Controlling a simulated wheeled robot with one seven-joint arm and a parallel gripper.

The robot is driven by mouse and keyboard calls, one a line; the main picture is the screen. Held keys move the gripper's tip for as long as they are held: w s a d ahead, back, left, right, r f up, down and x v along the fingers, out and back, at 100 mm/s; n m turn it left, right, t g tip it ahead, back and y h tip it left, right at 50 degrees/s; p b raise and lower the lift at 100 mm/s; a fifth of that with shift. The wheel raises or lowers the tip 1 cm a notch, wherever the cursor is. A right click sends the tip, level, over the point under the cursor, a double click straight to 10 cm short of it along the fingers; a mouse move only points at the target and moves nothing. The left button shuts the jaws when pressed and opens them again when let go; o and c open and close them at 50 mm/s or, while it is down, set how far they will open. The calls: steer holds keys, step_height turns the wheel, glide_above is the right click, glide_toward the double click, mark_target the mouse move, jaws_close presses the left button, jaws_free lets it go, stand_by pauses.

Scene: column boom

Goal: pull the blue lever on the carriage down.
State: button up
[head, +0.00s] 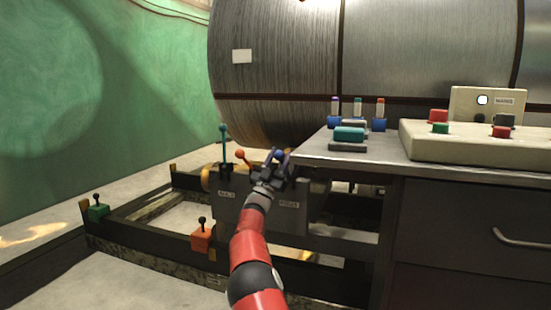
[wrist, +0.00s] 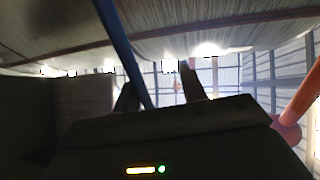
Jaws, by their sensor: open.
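The carriage (head: 262,210) is a grey box low in front of the big metal drum. A blue lever knob (head: 279,155) shows at my gripper (head: 276,168), which partly hides it. In the wrist view a blue shaft (wrist: 122,45) slants down from the top to my gripper (wrist: 158,88), close beside the left finger. My gripper is open. I cannot tell whether the shaft lies fully between the fingers or touches one. A teal lever (head: 223,142) stands upright farther left on the carriage. An orange-red lever (head: 240,154) is between them; an orange shaft shows at the wrist view's right (wrist: 302,98).
A workbench (head: 385,160) with small coloured tools and a control box (head: 470,141) is close on the right. The drum (head: 290,75) hangs behind and above. Dark rails (head: 150,240) carry a green block (head: 97,210) and an orange block (head: 202,238). Left floor is open.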

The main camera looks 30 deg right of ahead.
steer(key=b+v, duration=0.1)
steer(key=v, duration=0.8)
steer(key=shift+a+b, duration=0.25)
steer(key=shift+b, duration=0.15)
steer(key=shift+s+r, duration=0.15)
steer(key=shift+s, duration=0.05)
stand_by(0.3)
steer(key=v, duration=0.7)
steer(key=shift+a+f, duration=0.2)
steer(key=shift+f, duration=0.1)
steer(key=shift+r, duration=0.1)
